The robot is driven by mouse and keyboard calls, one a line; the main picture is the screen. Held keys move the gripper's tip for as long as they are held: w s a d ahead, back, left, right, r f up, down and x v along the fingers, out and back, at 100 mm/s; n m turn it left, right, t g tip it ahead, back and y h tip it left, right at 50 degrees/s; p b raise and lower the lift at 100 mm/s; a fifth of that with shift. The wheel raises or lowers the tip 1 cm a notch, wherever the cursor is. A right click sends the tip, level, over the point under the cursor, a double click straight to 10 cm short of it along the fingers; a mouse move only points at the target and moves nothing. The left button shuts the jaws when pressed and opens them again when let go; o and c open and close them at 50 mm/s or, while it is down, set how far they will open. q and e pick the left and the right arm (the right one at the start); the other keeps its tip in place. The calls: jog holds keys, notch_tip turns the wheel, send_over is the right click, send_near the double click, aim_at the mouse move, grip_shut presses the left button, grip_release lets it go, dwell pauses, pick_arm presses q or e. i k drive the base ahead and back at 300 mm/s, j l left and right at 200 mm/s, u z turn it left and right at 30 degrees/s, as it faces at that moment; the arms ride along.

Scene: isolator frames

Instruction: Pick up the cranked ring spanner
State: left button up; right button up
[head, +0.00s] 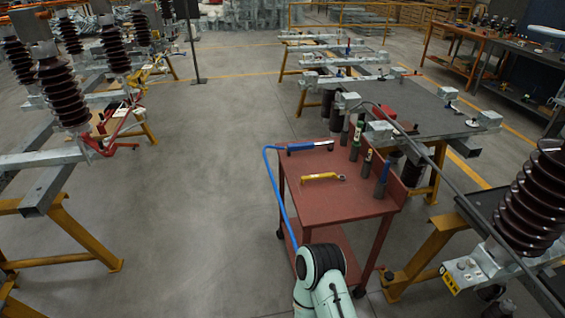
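A yellow tool (322,177) that looks like the cranked ring spanner lies flat on the top of the red trolley (345,205). Its right end looks like a ring; the crank is too small to make out clearly. Nothing touches it from above. A mint-green and black link of my own arm shows at the bottom, in front of the trolley's near side. Neither of my grippers shows in the head view.
On the trolley, a blue-handled tool (310,146) lies at the back, and several upright bottle-like items, including a blue-topped one (382,180), stand right. A blue hose (275,185) hangs left. Open floor (205,190) lies left; a grey workbench (430,110) stands behind right.

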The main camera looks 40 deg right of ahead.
aim_at(331, 174)
jog(key=i+j+z, duration=0.1)
jog(key=i+z, duration=0.25)
jog(key=i+j+z, duration=0.5)
jog(key=i+z, duration=0.15)
jog(key=i+j+z, duration=0.15)
jog(key=z, duration=0.35)
jog(key=i+j+z, duration=0.2)
jog(key=z, duration=0.25)
jog(key=i+j+z, duration=0.1)
jog(key=j+z, duration=0.2)
jog(key=z, duration=0.2)
jog(key=i+j+z, duration=0.1)
jog(key=z, duration=0.35)
jog(key=j+z, duration=0.6)
jog(key=z, duration=0.25)
jog(key=i, duration=0.05)
